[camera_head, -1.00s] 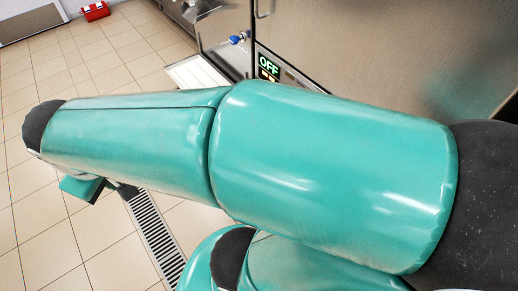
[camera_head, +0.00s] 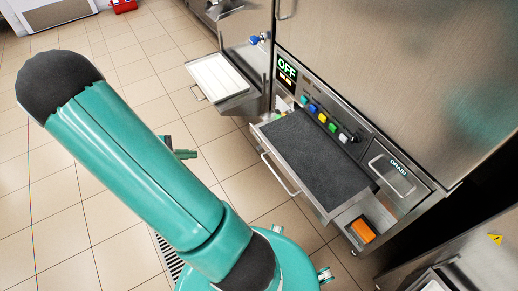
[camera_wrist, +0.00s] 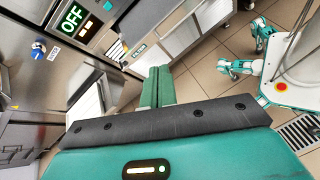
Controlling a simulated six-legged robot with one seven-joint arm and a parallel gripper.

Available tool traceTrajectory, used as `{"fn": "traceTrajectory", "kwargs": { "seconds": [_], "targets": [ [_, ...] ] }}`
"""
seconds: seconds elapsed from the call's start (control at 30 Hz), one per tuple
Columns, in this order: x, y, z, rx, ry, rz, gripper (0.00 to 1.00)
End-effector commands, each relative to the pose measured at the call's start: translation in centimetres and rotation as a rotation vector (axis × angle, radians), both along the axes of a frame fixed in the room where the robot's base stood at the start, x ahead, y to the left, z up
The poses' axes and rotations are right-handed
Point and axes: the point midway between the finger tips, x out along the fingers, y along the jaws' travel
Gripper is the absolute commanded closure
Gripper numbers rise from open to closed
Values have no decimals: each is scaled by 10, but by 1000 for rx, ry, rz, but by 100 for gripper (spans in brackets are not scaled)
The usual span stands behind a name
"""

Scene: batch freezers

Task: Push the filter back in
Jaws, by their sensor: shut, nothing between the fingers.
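The filter (camera_head: 312,158) is a drawer-like metal tray with a dark grey sheet, pulled out from the low front of the steel machine. Its bar handle (camera_head: 280,172) faces the floor side at left. In the wrist view a pulled-out drawer front (camera_wrist: 160,45) with a small label stands beyond my fingers. My gripper (camera_wrist: 156,72) is shut and empty, its green fingers together, apart from the drawer. In the head view the gripper's tip (camera_head: 184,154) shows beyond my arm, over the floor left of the filter; the rest is hidden.
The machine panel shows a lit OFF sign (camera_head: 287,68) and several coloured buttons. A white-lined tray (camera_head: 218,78) sticks out farther back. A drain drawer (camera_head: 393,176) is right of the filter. An orange block (camera_head: 363,230) sits at its near end. Tiled floor at left is open.

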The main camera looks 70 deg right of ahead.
Motion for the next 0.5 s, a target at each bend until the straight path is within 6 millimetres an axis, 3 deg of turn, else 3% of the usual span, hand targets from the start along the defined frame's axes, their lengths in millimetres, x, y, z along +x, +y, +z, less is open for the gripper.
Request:
{"fn": "traceTrajectory", "kwargs": {
  "seconds": [0.03, 0.3, 0.5],
  "targets": [
    [-8, -11, -17, -10, 71, 13, 100],
    [-48, -60, -94, -51, 394, 124, 100],
    [-77, -82, -140, -59, 571, 209, 100]
  ]
}}
